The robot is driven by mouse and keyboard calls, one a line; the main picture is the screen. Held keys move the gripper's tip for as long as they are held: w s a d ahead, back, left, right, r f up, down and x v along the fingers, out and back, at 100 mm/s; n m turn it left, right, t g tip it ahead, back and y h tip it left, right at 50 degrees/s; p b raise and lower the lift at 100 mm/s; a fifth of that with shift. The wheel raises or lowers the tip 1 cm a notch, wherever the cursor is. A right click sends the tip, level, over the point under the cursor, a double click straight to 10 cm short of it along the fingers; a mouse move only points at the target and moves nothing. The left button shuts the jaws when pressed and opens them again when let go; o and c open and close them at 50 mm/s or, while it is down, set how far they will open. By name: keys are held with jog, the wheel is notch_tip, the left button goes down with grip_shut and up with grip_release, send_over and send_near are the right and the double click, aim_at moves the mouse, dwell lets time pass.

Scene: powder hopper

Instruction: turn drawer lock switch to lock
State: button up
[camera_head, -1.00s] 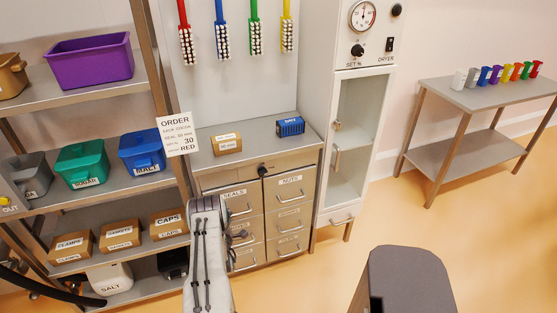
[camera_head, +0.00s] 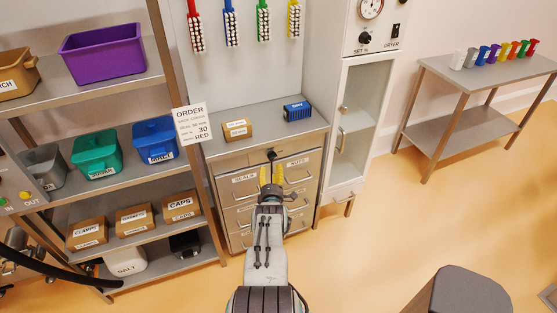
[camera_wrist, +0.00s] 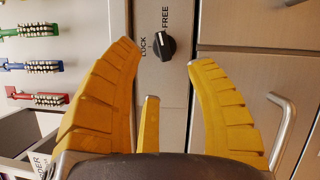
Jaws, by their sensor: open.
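The drawer lock switch (camera_head: 271,155) is a small black knob on the strip above the cabinet drawers. In the wrist view the knob (camera_wrist: 164,46) sits between labels LOCK, lower left, and FREE, upper right. A small light mark shows on its upper side; I cannot tell its exact setting. My gripper (camera_head: 271,173) has yellow fingers and is just in front of the cabinet, below the knob in the picture. In the wrist view its fingers (camera_wrist: 164,56) are spread open, with the knob beyond and between their tips, apparently untouched. Nothing is held.
Labelled drawers with bar handles (camera_head: 298,181) lie below the switch. A small brown box (camera_head: 238,130) and a blue box (camera_head: 297,111) stand on the cabinet top. Shelves with bins (camera_head: 104,55) stand left, the dryer cabinet (camera_head: 357,115) right.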

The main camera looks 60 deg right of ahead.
aim_at(272, 159)
jog(key=shift+b+x, duration=0.4)
jog(key=shift+x, duration=0.6)
jog(key=b+x, duration=0.2)
jog(key=shift+w+d+f+b, duration=0.2)
jog(key=shift+w+d+b, duration=0.05)
jog(key=shift+d+b, duration=0.15)
jog(key=shift+b+x, duration=0.85)
jog(key=shift+x, duration=0.05)
jog(key=shift+r, duration=0.2)
grip_shut()
